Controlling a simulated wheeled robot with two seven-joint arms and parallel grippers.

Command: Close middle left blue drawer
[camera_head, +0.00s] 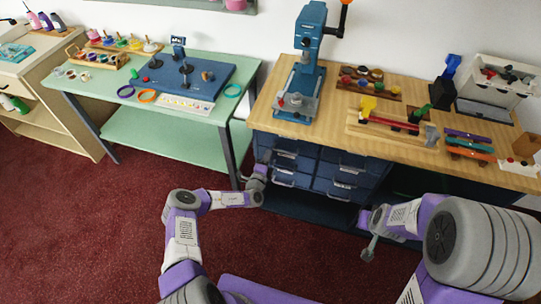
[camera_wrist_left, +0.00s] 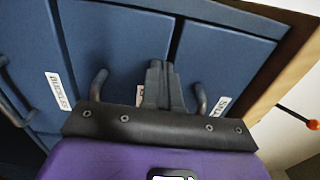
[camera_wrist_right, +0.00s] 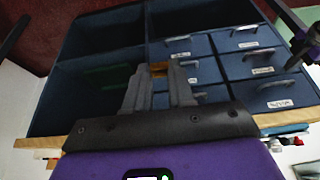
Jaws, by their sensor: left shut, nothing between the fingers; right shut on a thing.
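The blue drawer unit (camera_head: 310,168) stands under the wooden bench, with two columns of drawers bearing bar handles and white labels. The middle left drawer (camera_head: 291,163) looks level or nearly level with its neighbours; a small gap cannot be told. My left gripper (camera_head: 266,161) is shut and empty at the unit's left side. In the left wrist view its fingertips (camera_wrist_left: 160,68) are close in front of a blue drawer front (camera_wrist_left: 115,45), partly hiding its label; contact is unclear. My right gripper (camera_head: 368,253) is shut on a small brown thing (camera_wrist_right: 159,69), away from the drawers.
The wooden bench (camera_head: 400,144) above holds a drill press (camera_head: 310,50), racks and tools. A green table (camera_head: 110,85) stands to the left, with a gap before the bench. Open blue compartments (camera_wrist_right: 95,35) show beside the drawers in the right wrist view. Red carpet (camera_head: 90,230) is clear.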

